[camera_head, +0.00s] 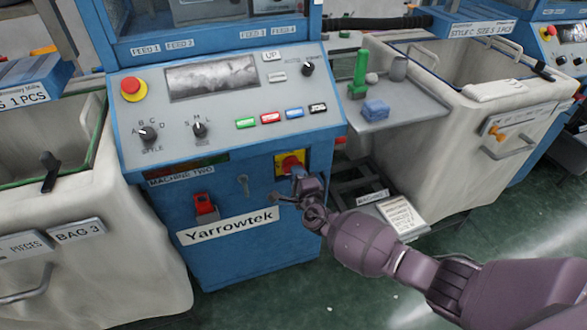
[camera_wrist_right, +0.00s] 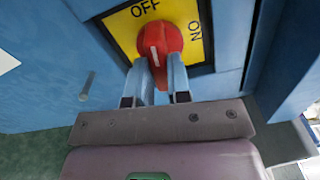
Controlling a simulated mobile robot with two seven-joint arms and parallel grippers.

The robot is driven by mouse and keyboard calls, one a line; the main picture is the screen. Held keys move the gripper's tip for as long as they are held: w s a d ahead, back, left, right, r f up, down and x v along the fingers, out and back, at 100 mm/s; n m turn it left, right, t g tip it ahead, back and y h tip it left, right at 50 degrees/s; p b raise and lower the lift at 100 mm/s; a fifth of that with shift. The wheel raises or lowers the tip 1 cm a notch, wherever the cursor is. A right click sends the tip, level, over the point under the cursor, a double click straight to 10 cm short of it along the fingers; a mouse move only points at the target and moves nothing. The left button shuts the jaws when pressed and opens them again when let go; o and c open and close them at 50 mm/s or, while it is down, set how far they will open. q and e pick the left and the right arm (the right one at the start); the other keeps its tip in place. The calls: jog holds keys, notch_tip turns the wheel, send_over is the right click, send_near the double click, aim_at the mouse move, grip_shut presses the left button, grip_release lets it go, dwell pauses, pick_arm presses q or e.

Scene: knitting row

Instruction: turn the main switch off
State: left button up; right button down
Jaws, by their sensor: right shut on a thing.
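The main switch (camera_head: 290,164) is a red rotary knob on a yellow plate, low on the right of the blue machine front. The right wrist view shows the red knob (camera_wrist_right: 160,42) close up, with OFF at the top of the plate and ON at the right. The knob's white mark points up and a little left, toward OFF. My right gripper (camera_head: 301,180) reaches the switch from the right. Its two fingers (camera_wrist_right: 163,72) are shut on the knob, one on each side. My left gripper is not in view.
Above are the control panel (camera_head: 222,110) with an emergency stop button (camera_head: 131,89) and several coloured buttons. A red-handled part (camera_head: 204,203) sits left of the switch. Cloth bins stand left (camera_head: 120,240) and right (camera_head: 455,150). A grey shelf (camera_head: 410,117) holds small items.

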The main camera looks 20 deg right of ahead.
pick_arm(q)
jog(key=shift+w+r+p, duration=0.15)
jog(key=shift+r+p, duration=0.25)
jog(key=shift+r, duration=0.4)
pick_arm(e)
jog(key=shift+n, duration=0.8)
jog(key=c, duration=1.3)
grip_release()
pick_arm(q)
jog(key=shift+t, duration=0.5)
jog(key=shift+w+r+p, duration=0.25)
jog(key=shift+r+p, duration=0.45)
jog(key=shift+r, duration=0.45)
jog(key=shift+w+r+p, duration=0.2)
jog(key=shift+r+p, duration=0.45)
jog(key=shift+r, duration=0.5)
pick_arm(e)
jog(key=shift+s+d, duration=0.1)
jog(key=shift+s, duration=2.9)
